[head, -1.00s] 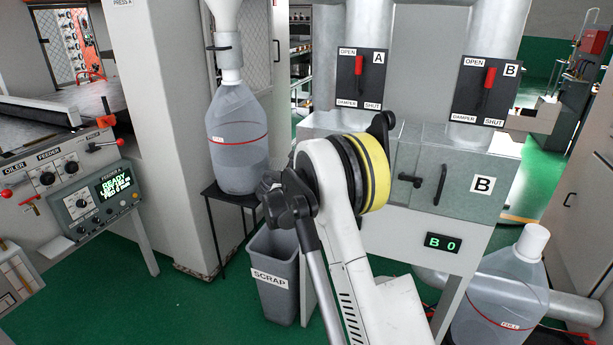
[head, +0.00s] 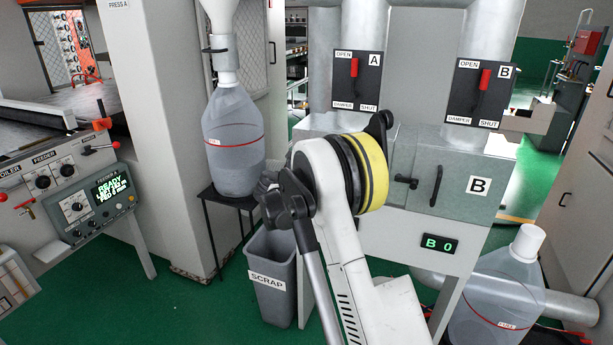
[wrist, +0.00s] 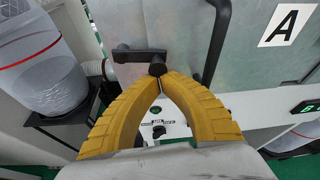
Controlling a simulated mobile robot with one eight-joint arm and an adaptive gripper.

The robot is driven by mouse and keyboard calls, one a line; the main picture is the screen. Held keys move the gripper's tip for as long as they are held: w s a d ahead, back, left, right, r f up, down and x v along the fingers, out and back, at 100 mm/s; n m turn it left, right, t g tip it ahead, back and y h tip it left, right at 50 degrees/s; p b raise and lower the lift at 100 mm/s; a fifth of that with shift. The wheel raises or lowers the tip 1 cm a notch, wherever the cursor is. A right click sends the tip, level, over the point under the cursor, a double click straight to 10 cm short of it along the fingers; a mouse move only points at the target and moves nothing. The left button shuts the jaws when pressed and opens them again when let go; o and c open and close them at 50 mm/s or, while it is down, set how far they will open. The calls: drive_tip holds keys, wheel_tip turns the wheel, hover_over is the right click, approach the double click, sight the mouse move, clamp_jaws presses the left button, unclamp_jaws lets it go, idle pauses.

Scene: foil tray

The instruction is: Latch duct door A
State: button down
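Duct door A (wrist: 185,45) is a grey metal panel in the wrist view, with a white A label (wrist: 286,24). It looks closed, though its edges are only partly in view. Its black latch lever (wrist: 140,55) lies about level, with a round knob (wrist: 157,69) at its right end. A black vertical pull handle (wrist: 216,40) is to the right of the lever. My gripper (wrist: 159,78) has yellow fingers whose tips come together right at the knob. I cannot tell whether they touch it. In the head view my arm hides door A's front.
Door B (head: 455,175) stands to the right with its own latch (head: 406,181). Damper switch panels A (head: 358,80) and B (head: 480,92) are above. A clear bottle (head: 233,145) on a black stand and a scrap bin (head: 270,290) are left of my arm.

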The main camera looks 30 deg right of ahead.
wheel_tip(320, 180, down, 5)
drive_tip(key=b, duration=0.4)
drive_tip(key=r+p+v, duration=0.1)
drive_tip(key=p+v, duration=0.3)
drive_tip(key=v, duration=0.6)
drive_tip(key=shift+s+d, duration=0.1)
